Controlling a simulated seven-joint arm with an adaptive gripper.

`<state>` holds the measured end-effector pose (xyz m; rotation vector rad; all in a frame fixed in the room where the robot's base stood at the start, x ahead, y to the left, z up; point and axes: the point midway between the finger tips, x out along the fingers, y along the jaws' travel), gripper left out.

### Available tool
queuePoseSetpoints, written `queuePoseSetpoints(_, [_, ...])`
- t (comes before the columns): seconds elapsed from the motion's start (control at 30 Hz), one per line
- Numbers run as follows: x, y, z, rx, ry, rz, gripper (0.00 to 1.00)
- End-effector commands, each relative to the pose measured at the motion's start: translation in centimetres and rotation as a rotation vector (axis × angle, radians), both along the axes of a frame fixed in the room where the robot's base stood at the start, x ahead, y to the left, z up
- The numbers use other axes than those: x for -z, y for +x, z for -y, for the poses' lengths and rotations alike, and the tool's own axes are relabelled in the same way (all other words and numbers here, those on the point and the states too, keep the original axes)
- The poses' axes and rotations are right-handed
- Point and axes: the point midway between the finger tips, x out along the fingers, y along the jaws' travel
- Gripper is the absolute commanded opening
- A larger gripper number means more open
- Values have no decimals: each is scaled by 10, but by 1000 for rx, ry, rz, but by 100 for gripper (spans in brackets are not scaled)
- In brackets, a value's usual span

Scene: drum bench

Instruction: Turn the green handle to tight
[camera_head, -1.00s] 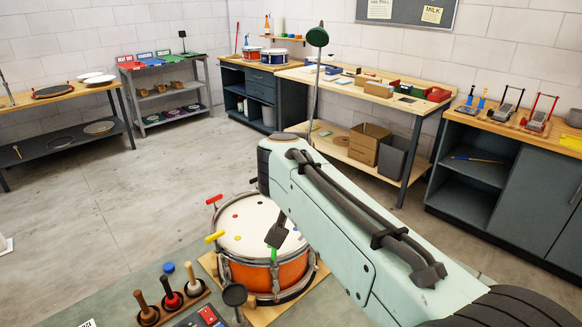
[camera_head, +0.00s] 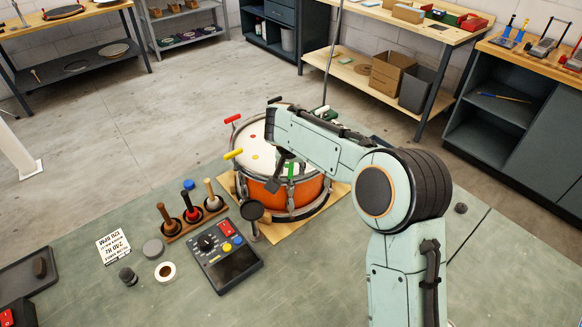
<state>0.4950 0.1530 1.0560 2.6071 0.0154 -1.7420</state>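The orange drum (camera_head: 262,187) with a white head stands on a wooden board at the middle of the bench. The green handle (camera_head: 290,169) is at the drum's near rim, partly crowded by my arm. My gripper (camera_head: 273,185) is dark and points down at the near side of the drum, just left of the green handle in the picture. It is small here; I cannot tell whether its fingers are open or touch anything. A red handle (camera_head: 232,118) and a yellow handle (camera_head: 233,154) stick out at the drum's left rim.
A black control box (camera_head: 227,257) and a dark round-topped stand (camera_head: 253,211) are close in front of the drum. A rack of mallets (camera_head: 194,222) stands to the left.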

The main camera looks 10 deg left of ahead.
Motion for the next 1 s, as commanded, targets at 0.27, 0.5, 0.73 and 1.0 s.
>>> queuePoseSetpoints(0.27, [0, 0, 0, 0, 0, 0, 0])
queuePoseSetpoints(0.5, [0, 0, 0, 4, -1, 0, 0])
queuePoseSetpoints(0.73, [0, 0, 0, 61, -2, 0, 0])
queuePoseSetpoints(1.0, [0, 0, -1, 251, -1, 1, 0])
